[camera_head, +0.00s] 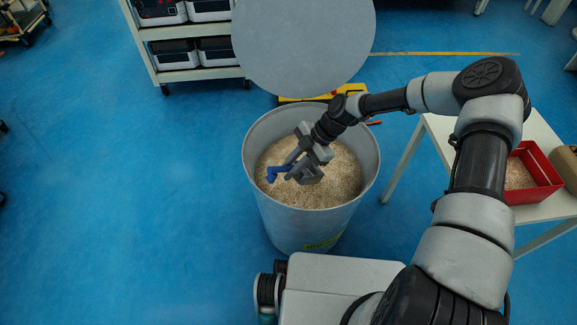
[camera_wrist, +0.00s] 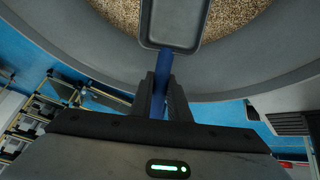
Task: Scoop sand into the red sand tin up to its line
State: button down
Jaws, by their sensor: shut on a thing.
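A large grey drum (camera_head: 252,165) stands in front of me, with pale sand (camera_head: 335,175) inside. My gripper (camera_head: 290,168) is over the drum's opening, shut on the blue handle (camera_head: 272,174) of a scoop. In the wrist view, the blue handle (camera_wrist: 160,68) runs between the fingers to the grey scoop pan (camera_wrist: 172,22), which lies over the sand. I see no sand on the visible pan face. The red sand tin (camera_head: 540,192) is on the white table at the right, with some sand (camera_head: 517,175) in it. Its line cannot be made out.
A round grey disc (camera_head: 304,45) is behind the drum, near a yellow object (camera_head: 310,95). A white rack (camera_head: 195,75) with boxes stands at the back left. The white table (camera_head: 440,135) also holds a tan object (camera_head: 566,165). The blue floor at left is clear.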

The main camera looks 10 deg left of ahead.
notch_tip(320, 180, down, 6)
jog(key=b, duration=0.3)
jog(key=shift+s+a+r+n+t+h+p, duration=0.1)
jog(key=shift+s+a+r+t+h+p, duration=0.5)
jog(key=shift+r+p, duration=2)
jog(key=shift+s+a+r+n+t+h+p, duration=0.2)
jog(key=shift+r+t+h+p, duration=0.7)
jog(key=shift+r, duration=2.95)
jog(key=shift+s+a+r+t+h+p, duration=0.45)
jog(key=shift+r+h+p, duration=0.35)
jog(key=shift+r+p, duration=1.95)
jog(key=shift+w+r+b, duration=0.1)
jog(key=shift+r+b, duration=0.4)
jog(key=shift+b, duration=0.05)
